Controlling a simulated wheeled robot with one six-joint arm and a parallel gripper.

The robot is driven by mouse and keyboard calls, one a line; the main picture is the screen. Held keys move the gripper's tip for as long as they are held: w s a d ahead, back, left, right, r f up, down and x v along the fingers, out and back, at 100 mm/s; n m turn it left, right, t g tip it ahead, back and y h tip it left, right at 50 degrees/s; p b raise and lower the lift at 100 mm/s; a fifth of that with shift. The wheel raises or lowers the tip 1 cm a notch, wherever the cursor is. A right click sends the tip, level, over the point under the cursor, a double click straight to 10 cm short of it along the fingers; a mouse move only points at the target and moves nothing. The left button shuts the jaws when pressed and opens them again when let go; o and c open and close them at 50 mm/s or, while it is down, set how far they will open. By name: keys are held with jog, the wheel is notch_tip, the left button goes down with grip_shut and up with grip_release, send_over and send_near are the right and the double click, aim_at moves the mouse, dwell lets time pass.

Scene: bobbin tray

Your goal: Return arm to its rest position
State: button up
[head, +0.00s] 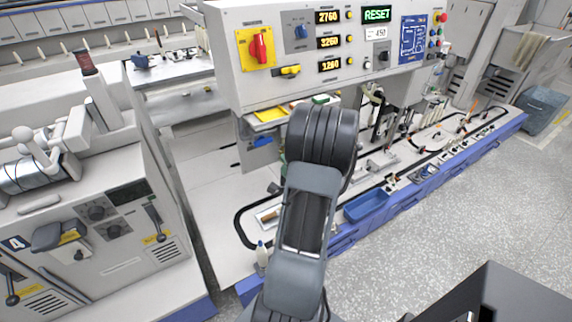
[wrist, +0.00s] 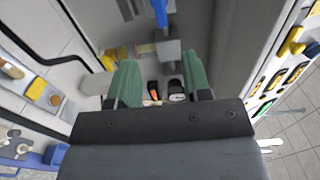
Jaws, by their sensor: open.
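My gripper (wrist: 160,70) shows in the wrist view with its two green-padded fingers spread apart and nothing between them. Beyond the fingers there is a grey machine part with a small orange item and dark pieces, too small to make out. In the head view my dark grey arm (head: 305,200) reaches up in the middle, in front of the machine bench. The gripper itself is mostly hidden there behind the arm, close to the underside of the control panel (head: 290,85).
The control panel with lit displays hangs over the white bench. A blue bin (head: 366,205) sits at the bench's front edge, right of my arm. A grey machine (head: 130,250) stands on the left. The speckled floor (head: 440,220) at right is clear. A blue-grey crate (head: 540,108) stands far right.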

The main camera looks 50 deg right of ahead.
dwell(0.4)
jog(key=s+f+n+g, duration=0.6)
jog(key=f+n+g, duration=0.25)
jog(key=g, duration=0.35)
jog(key=w+a+r+n+y, duration=0.1)
jog(key=a+r+n, duration=0.3)
jog(key=a, duration=0.7)
jog(key=w+a+r+n+y+p, duration=0.1)
jog(key=a+r+n+y, duration=0.2)
jog(key=a, duration=0.9)
jog(key=w+a+r+n+g+y+p, duration=0.1)
jog(key=a+r+n+y, duration=0.2)
jog(key=a+r+n, duration=0.4)
jog(key=a+r, duration=0.3)
jog(key=a, duration=0.2)
jog(key=shift+w+a+r, duration=0.15)
jog(key=shift+a+r, duration=0.1)
jog(key=shift+d, duration=0.15)
dwell(0.7)
